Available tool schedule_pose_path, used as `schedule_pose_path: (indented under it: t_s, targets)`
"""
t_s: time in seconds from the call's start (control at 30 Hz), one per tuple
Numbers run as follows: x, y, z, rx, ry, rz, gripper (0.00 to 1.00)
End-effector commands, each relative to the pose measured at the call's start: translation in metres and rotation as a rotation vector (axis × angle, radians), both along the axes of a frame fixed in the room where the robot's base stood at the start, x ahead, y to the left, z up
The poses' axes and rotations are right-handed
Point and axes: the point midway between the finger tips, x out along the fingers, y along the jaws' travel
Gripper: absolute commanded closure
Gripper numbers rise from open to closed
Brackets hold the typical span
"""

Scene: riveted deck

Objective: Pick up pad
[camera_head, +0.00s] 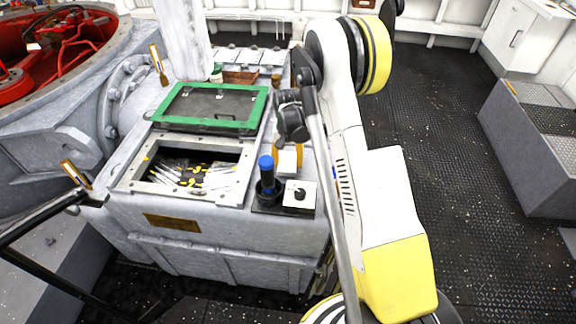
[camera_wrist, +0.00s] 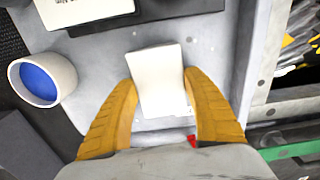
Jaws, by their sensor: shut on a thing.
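The pad is a small white block (camera_wrist: 160,85) between the two orange-yellow fingers of my gripper (camera_wrist: 158,79) in the wrist view. The fingers are shut on its sides. In the head view my gripper (camera_head: 288,157) is over the grey housing, with the white pad (camera_head: 288,163) partly hidden between its fingers and by my arm. I cannot tell whether the pad touches the surface below.
A blue-topped cylinder (camera_head: 266,170) and a white block with a black knob (camera_head: 299,196) stand close in front. An open compartment with cables (camera_head: 190,172) is to the left, with a green-framed lid (camera_head: 212,106) behind it. Dark deck (camera_head: 460,170) lies clear at right.

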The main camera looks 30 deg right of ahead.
Motion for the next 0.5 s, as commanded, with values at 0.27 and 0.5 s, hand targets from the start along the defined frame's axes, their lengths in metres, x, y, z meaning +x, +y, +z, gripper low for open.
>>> schedule_pose_path:
  t_s: [0.27,0.5]
  targets:
    - [0.0,0.0,0.028,0.0,0.0,0.0,0.67]
    - [0.0,0.0,0.049,0.0,0.0,0.0,0.67]
